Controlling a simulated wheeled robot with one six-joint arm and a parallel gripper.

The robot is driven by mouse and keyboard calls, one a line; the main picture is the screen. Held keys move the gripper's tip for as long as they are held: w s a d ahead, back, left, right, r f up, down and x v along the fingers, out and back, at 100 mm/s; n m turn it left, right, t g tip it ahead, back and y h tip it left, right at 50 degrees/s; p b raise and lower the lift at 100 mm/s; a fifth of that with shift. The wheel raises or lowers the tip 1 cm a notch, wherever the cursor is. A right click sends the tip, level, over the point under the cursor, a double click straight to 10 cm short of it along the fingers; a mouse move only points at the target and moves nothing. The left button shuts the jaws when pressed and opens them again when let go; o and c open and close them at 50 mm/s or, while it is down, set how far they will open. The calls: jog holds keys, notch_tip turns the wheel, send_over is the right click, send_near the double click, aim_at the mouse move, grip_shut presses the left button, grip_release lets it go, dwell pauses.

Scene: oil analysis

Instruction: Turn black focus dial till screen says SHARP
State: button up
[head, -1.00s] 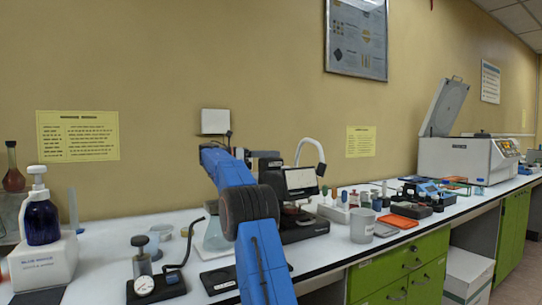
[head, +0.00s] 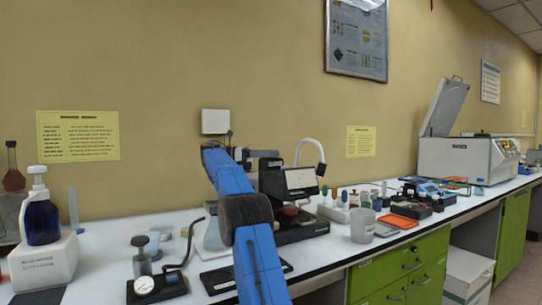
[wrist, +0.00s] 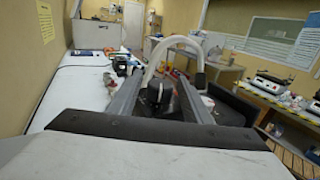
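A dark instrument with a black base (head: 308,228), a tilted black-framed screen (head: 299,179) and a white curved tube stands on the bench behind my blue arm. The screen's text is too small to read. In the wrist view, my gripper (wrist: 160,82) is open, its two grey fingers pointing forward. A rounded black part with a pale mark, which looks like the focus dial (wrist: 157,95), shows between the fingers. I cannot tell whether either finger touches it. In the head view, my arm hides the dial and most of the gripper.
A grey beaker (head: 362,226) and an orange tray (head: 398,221) are right of the instrument. A gauge stand (head: 146,286) and a blue bottle (head: 42,220) are at the left. A white centrifuge (head: 462,158) stands far right. Some bench is bare at front left.

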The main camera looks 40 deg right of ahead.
jog(key=shift+n+t+h, duration=0.3)
jog(key=shift+n+t, duration=0.1)
